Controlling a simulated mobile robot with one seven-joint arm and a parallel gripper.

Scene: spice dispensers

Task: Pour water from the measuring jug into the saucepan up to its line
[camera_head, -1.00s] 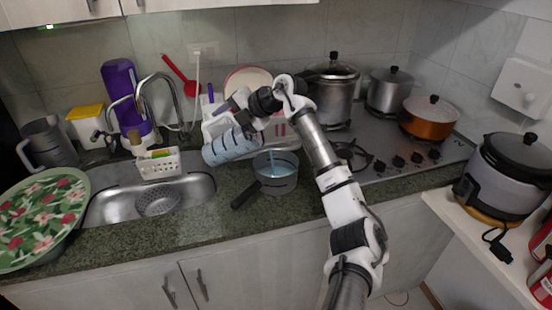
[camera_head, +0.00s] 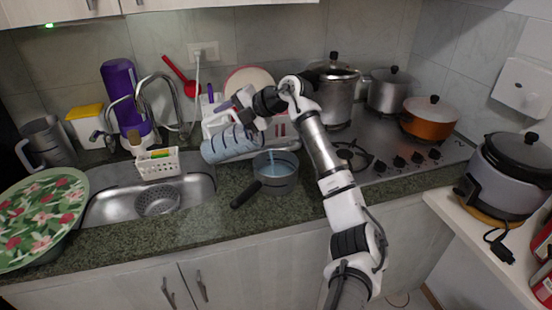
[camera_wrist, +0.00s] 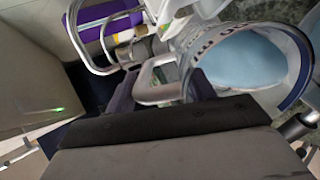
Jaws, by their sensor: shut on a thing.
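The clear measuring jug (camera_head: 230,145) with dark markings is tipped almost onto its side, its mouth toward the saucepan, with pale blue water inside. My gripper (camera_head: 246,112) is shut on the jug's handle (camera_wrist: 158,82); the jug and its water fill the upper right of the wrist view (camera_wrist: 238,60). The grey saucepan (camera_head: 276,187) stands on the counter below and right of the jug's mouth, its dark handle (camera_head: 245,195) pointing front left. A thin stream falls into it, and pale blue water (camera_head: 279,168) shows inside. I cannot make out its line.
The steel sink (camera_head: 190,190) lies left of the saucepan, with a tap (camera_head: 148,88) behind. A dish rack with a plate (camera_head: 248,80) stands behind the jug. The stove (camera_head: 400,150) with several pots is at right. The counter front (camera_head: 215,220) is clear.

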